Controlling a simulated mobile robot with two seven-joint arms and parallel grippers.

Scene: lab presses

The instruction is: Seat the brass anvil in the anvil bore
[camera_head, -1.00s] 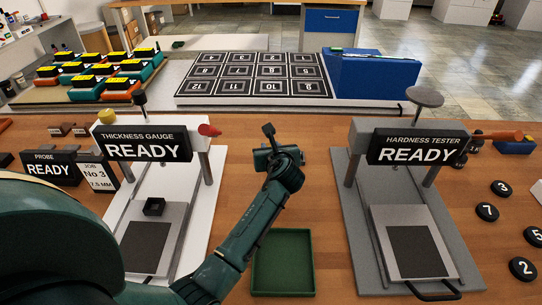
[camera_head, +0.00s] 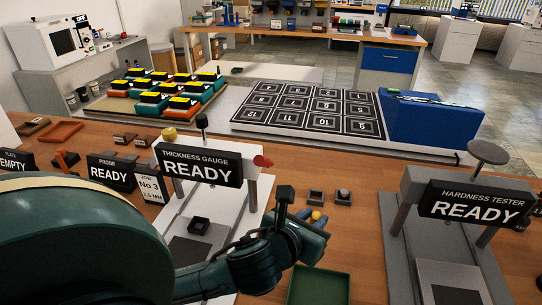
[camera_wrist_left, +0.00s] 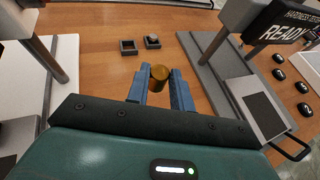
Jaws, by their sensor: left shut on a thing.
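My left gripper (camera_head: 318,219) is shut on the brass anvil, a short gold cylinder (camera_head: 317,214). In the left wrist view the anvil (camera_wrist_left: 159,74) stands between the blue fingertips (camera_wrist_left: 160,84), over the wooden bench. The gripper is between the thickness gauge (camera_head: 203,167) and the hardness tester (camera_head: 473,203). A small black square socket (camera_head: 200,226) sits on the thickness gauge's plate; I cannot tell whether it is the anvil bore. My right gripper is not in view.
Two small dark holders stand behind the gripper: one looks empty (camera_head: 315,198), the other bears a silvery piece (camera_head: 343,198). A green tray (camera_head: 319,287) lies in front. A numbered black board (camera_head: 311,109) and a blue box (camera_head: 432,124) are farther back.

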